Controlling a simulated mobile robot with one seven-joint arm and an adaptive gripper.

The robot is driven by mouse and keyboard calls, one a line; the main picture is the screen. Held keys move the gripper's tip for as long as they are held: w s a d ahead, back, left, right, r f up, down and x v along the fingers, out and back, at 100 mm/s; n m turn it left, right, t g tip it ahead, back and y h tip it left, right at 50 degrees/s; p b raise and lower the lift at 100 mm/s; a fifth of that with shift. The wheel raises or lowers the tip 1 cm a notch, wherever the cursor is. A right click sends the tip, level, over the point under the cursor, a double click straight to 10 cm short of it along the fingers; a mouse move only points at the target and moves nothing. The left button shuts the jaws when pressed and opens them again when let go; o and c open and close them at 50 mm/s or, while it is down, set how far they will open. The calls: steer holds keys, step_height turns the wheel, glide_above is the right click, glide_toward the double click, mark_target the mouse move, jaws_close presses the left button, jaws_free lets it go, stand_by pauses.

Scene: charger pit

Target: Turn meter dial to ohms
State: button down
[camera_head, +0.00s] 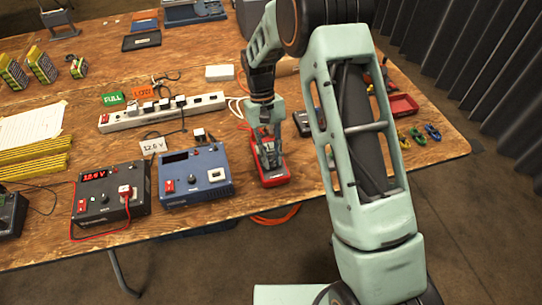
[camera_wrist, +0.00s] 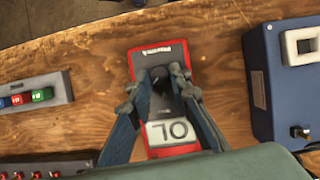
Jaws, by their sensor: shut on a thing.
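The red meter (camera_head: 274,180) lies face up near the front edge of the wooden table, to the right of the blue power box. In the wrist view the meter (camera_wrist: 151,58) has a dark face, and its light display (camera_wrist: 172,132) reads "OL". My gripper (camera_head: 268,158) is directly over the meter, pointing down. In the wrist view my gripper (camera_wrist: 162,80) has a finger on each side of the dark dial (camera_wrist: 160,77) and is shut on it. The dial is mostly hidden between the fingers, and I cannot read its position.
The blue power box (camera_head: 196,178) stands close to the left of the meter, with a black power box (camera_head: 108,198) beyond it. A white power strip (camera_head: 162,112) lies behind them. A red tray (camera_head: 403,105) and several coloured clips (camera_head: 417,134) are at the right.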

steer(key=shift+d+m+y, duration=0.1)
steer(key=shift+m+y, duration=0.4)
steer(key=shift+m, duration=0.6)
steer(key=c, duration=1.8)
jaws_free()
steer(key=shift+o, duration=0.2)
steer(key=v, duration=1.2)
